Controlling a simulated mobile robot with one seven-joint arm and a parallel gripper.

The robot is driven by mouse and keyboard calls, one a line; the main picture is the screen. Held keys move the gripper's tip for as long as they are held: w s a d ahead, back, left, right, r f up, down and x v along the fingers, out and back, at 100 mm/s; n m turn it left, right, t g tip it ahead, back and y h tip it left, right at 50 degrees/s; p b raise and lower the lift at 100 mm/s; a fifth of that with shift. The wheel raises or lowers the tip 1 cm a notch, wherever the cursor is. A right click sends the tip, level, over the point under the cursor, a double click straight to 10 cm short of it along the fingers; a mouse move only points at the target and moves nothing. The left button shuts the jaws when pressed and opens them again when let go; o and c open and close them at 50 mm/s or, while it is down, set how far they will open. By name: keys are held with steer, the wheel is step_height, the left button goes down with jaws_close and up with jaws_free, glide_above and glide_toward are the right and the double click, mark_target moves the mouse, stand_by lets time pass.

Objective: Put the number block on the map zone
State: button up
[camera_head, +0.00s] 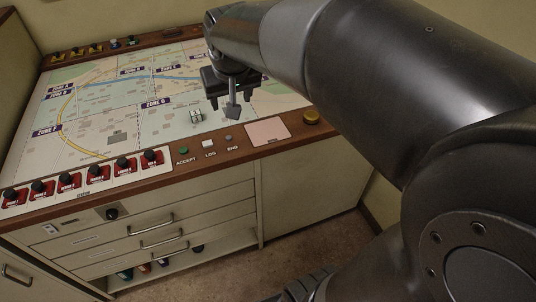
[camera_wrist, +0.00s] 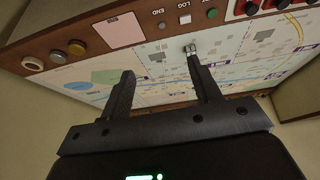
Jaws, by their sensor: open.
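The number block (camera_head: 196,116) is a small whitish block with dark marks. It rests on the map (camera_head: 170,124), right of and a little below the "ZONE G" label (camera_head: 156,103). My gripper (camera_head: 232,112) points down over the map, just right of the block. In the wrist view my gripper (camera_wrist: 161,67) has its two fingers apart with nothing between them. The block (camera_wrist: 190,49) shows there by the tip of the right-hand finger. I cannot tell whether they touch. My gripper and arm hide part of the map's right side.
The console's front edge carries red-based black knobs (camera_head: 96,172), a green ACCEPT button (camera_head: 183,150), a white LOG button (camera_head: 208,143), a grey END button (camera_head: 228,137), a pink pad (camera_head: 267,132) and a yellow button (camera_head: 311,117). Drawers (camera_head: 160,236) lie below. The map's left side is clear.

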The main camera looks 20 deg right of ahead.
steer(key=s+d+f, duration=0.2)
steer(key=s+f, duration=0.1)
steer(key=s, duration=1.4)
steer(key=shift+s, duration=0.25)
steer(key=shift+o, duration=0.5)
steer(key=shift+s+d+f, duration=0.1)
steer(key=shift+s+f, duration=0.05)
steer(key=shift+s, duration=0.2)
steer(key=shift+w, duration=0.15)
